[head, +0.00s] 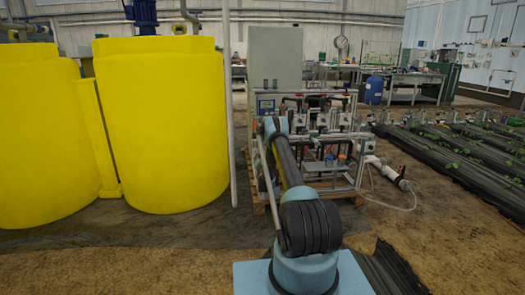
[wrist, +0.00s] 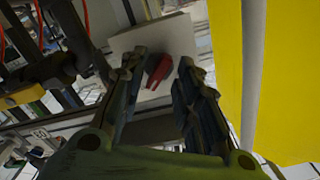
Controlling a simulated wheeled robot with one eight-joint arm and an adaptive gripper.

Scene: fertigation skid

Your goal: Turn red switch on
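A red switch (wrist: 158,70) sits on a pale box face (wrist: 150,40) in the wrist view. My gripper (wrist: 154,72) is open, with one dark finger on either side of the switch. The switch shows in the gap between the fingertips; I cannot tell whether the fingers touch it. In the head view my arm reaches to the fertigation skid, below a grey cabinet (head: 275,57). The red switch and my gripper cannot be made out there.
Two large yellow tanks (head: 160,125) stand left of the skid, with a thin white upright pipe (head: 230,110) between. Skid pipework (head: 330,125) lies right of my arm. Rows of plants (head: 460,150) lie farther right. The brown floor (head: 420,230) at front right is partly clear.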

